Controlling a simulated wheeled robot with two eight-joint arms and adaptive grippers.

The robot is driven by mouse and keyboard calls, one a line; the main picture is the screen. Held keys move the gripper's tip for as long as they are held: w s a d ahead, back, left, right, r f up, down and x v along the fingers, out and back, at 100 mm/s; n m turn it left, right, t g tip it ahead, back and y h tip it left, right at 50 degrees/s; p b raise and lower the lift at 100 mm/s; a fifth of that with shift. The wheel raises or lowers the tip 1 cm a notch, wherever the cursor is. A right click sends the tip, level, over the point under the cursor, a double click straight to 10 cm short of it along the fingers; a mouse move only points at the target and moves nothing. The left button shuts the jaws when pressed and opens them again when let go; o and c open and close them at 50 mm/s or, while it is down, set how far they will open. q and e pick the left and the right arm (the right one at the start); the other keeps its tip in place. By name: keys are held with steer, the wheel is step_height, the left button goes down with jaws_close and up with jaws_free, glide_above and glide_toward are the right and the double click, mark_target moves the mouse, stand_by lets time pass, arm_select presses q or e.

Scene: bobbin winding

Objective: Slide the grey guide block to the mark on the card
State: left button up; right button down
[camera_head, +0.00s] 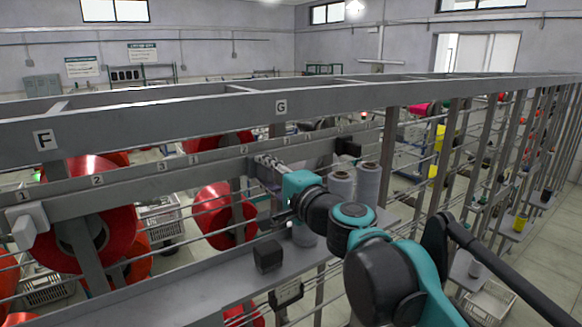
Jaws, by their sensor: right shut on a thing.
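My right arm reaches in from the lower right. My right gripper (271,172), beyond its teal housing, is at the numbered rail (175,172) and shut on a small grey block (262,184), which I take for the guide block. The fingers and housing hide much of this block. The rail carries numbers, with 1, 2 and 3 readable at the left. A pale grey block (27,226) sits at the rail's left end, and a dark block (348,147) farther right. A small framed card (287,293) hangs below the shelf; its writing is too small to read. My left gripper is out of view.
Grey cones (368,182) stand beside my right wrist. A black box (267,255) sits on the shelf (195,289) below the rail. An upper beam (180,116) marked F and G, posts and thin rods hem in the space.

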steer(key=shift+s+a, duration=0.7)
steer(key=shift+a, duration=0.2)
steer(key=shift+w, duration=0.1)
steer(key=c, duration=1.1)
jaws_free()
steer(key=v, duration=1.2)
steer(key=shift+f, duration=0.1)
